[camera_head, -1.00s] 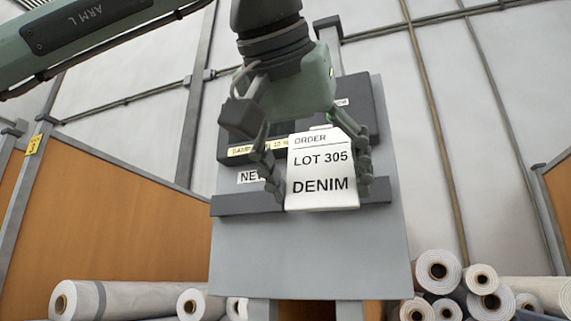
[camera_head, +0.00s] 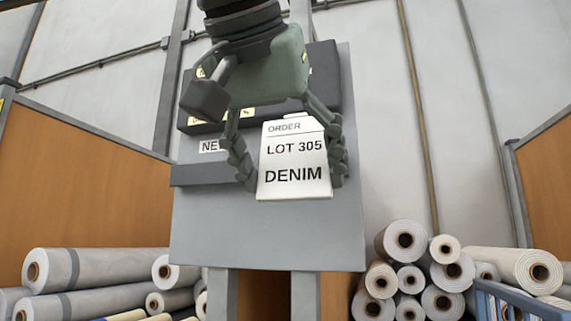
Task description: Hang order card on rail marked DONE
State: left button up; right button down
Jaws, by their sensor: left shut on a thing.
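The order card (camera_head: 294,160) is white and reads ORDER, LOT 305, DENIM. It is nearly upright, facing me, in front of the grey board (camera_head: 262,228). My left gripper (camera_head: 292,165) reaches down from above with a finger on each side of the card and is shut on it. A dark lower rail (camera_head: 200,175) with a label starting NE (camera_head: 208,146) runs behind the gripper and card. A dark upper rail (camera_head: 192,126) carries a pale label, mostly covered by the gripper. I cannot read a DONE marking. My right gripper is not in view.
Rolls of cloth (camera_head: 100,268) are stacked at the lower left, and more rolls (camera_head: 415,270) at the lower right. A blue slatted crate or cart (camera_head: 510,300) stands at the right bottom corner. Orange panels (camera_head: 75,185) flank the board. The board's lower face is clear.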

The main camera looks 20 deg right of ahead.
pick_arm(q)
jog(key=shift+w+d, duration=0.25)
jog(key=shift+w, duration=0.05)
jog(key=shift+w+d, duration=0.65)
jog(key=shift+w, duration=0.35)
jog(key=shift+w+d, duration=0.45)
jog(key=shift+w, duration=0.25)
jog(key=shift+w+d+p, duration=0.35)
jog(key=shift+w, duration=0.15)
jog(key=shift+f, duration=0.25)
jog(key=shift+f+b, duration=0.15)
jog(key=shift+b, duration=0.15)
jog(key=shift+f, duration=0.5)
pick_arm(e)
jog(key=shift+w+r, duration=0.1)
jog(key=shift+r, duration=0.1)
